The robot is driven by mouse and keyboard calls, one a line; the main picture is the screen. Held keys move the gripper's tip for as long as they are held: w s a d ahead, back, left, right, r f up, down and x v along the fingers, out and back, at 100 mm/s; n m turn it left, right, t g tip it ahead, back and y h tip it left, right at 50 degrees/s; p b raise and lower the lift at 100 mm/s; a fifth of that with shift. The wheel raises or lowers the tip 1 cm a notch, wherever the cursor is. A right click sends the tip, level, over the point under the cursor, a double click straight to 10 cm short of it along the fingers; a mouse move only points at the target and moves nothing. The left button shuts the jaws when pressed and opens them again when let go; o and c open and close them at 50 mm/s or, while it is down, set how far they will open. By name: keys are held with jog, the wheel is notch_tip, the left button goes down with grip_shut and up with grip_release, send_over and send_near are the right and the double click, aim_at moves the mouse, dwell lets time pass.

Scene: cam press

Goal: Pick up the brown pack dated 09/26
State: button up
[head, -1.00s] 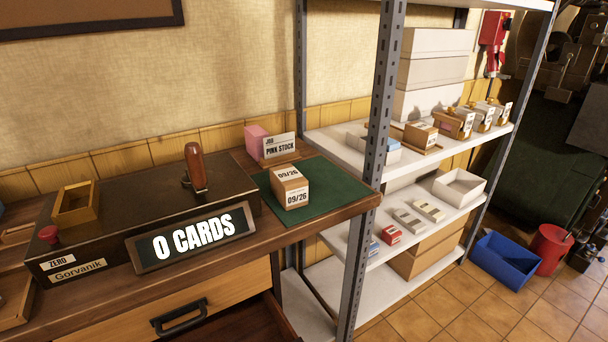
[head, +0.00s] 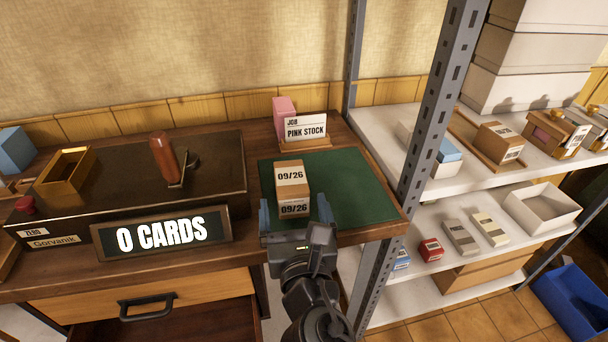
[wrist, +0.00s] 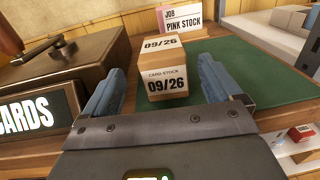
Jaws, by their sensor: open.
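The brown pack dated 09/26 (head: 292,187) sits upright on a green mat (head: 348,190) on the wooden counter. White labels reading 09/26 show on its top and front. In the wrist view the pack (wrist: 164,75) stands ahead, roughly between my blue fingers. My gripper (head: 296,216) is open and empty at the near edge of the mat, just in front of the pack. The wrist view shows my gripper (wrist: 163,92) with a finger to each side of the pack, apart from it.
A machine with a "0 CARDS" display (head: 162,234) stands left of the mat. A "PINK STOCK" sign (head: 305,131) and a pink block (head: 284,108) stand behind. A grey shelf post (head: 432,110) rises at the right. An open drawer (head: 170,325) lies below.

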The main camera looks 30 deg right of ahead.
aim_at(288, 162)
jog(key=p+x, duration=0.1)
jog(key=x, duration=0.6)
jog(key=shift+w+d+r, duration=0.15)
jog(key=shift+w+d, duration=0.1)
jog(key=shift+w, duration=0.05)
jog(key=c, duration=1.2)
jog(key=shift+r, duration=0.1)
jog(key=shift+c, duration=0.2)
